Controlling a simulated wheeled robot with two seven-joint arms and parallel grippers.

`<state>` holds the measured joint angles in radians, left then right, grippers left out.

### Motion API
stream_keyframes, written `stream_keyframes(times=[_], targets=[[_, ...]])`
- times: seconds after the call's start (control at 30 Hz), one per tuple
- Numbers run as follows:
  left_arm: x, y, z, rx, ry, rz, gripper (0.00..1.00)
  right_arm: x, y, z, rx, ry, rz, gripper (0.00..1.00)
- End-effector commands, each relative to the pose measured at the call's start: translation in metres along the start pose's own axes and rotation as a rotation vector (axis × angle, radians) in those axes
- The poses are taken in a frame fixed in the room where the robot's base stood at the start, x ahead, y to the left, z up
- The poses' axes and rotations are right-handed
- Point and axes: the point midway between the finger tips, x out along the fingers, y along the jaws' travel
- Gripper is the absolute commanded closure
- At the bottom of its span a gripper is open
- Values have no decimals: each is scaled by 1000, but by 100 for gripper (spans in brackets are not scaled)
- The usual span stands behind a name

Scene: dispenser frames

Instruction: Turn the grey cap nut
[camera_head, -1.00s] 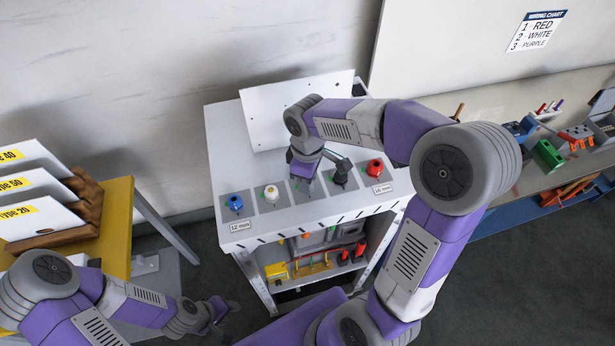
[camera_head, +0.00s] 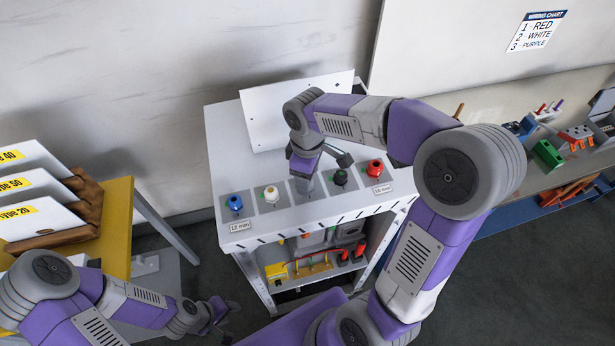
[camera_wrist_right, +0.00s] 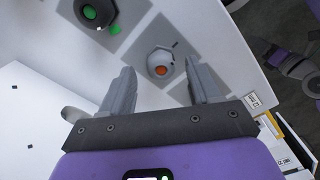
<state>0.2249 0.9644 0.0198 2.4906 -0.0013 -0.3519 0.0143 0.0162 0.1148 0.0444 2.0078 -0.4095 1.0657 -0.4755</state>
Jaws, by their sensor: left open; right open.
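The grey cap nut (camera_wrist_right: 160,64) with an orange centre sits on a grey square plate and shows in the right wrist view. My right gripper (camera_wrist_right: 160,76) is open, and the nut appears between and just beyond its two fingertips. I cannot tell if a finger touches it. In the head view my right gripper (camera_head: 304,186) is over the middle plate of the white stand (camera_head: 240,225) and hides the nut there. My left gripper (camera_head: 222,312) is open and empty, low at the left, away from the stand.
A blue nut (camera_head: 235,203) and a white nut (camera_head: 271,194) stand left of my right gripper. A dark nut with green (camera_head: 340,178) and a red nut (camera_head: 375,168) stand to its right. A white panel (camera_head: 290,112) rises behind them. Yellow tools (camera_head: 276,271) lie on the shelf below.

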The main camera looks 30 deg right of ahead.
Motion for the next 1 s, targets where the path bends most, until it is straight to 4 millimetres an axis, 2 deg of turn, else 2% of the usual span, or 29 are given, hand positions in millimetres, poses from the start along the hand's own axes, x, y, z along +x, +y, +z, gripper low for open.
stream_keyframes(times=[0.2, 0.4, 1.0], targets=[[-1, 0, 0, 0, 0, 0, 57, -39, 0, 0, 0, 5, 2, 38], [-1, 0, 0, 0, 0, 0, 57, -59, 0, 0, 0, 3, 1, 38], [-1, 0, 0, 0, 0, 0, 57, -60, 0, 0, 0, 1, 0, 38]])
